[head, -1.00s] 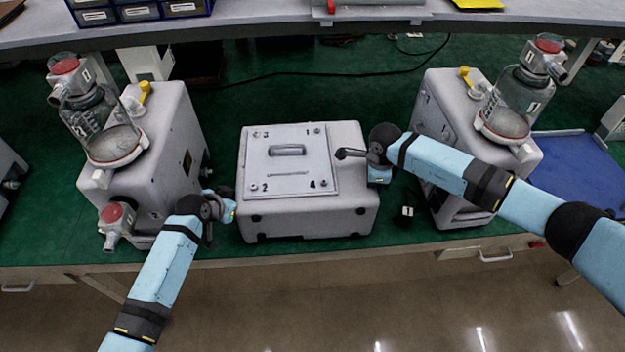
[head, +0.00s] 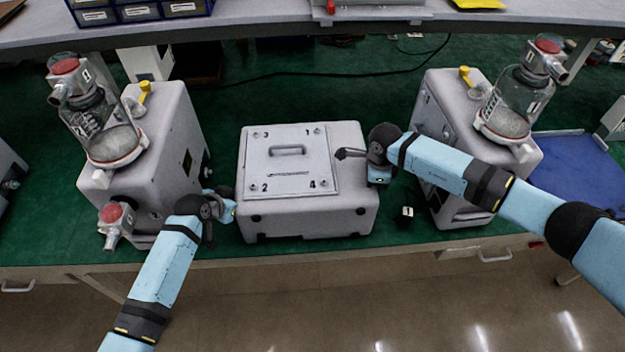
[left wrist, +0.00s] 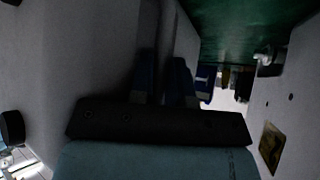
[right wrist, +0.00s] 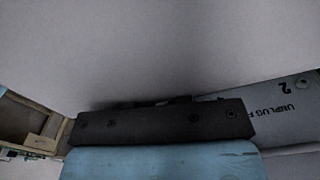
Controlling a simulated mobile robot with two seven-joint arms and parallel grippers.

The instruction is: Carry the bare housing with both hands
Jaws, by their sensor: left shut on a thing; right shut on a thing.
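The bare housing (head: 310,220) is a light grey box in the middle of the green bench in the head view, level, with no jar on it. A plate (head: 288,165) with a handle and corner numbers 1 to 4 lies on its top. My left gripper (head: 232,211) is shut on its left side. My right gripper (head: 378,174) is shut on its right side. Both fingertips are mostly hidden. The housing wall fills much of the right wrist view (right wrist: 160,45). I cannot tell whether its underside touches the bench.
Pumps with glass jars stand close at left (head: 165,150) and right (head: 435,110). A small black item (head: 406,212) lies right of the housing. A black cable (head: 330,72) crosses behind it. A blue tray (head: 580,175) lies far right. The bench front edge is close.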

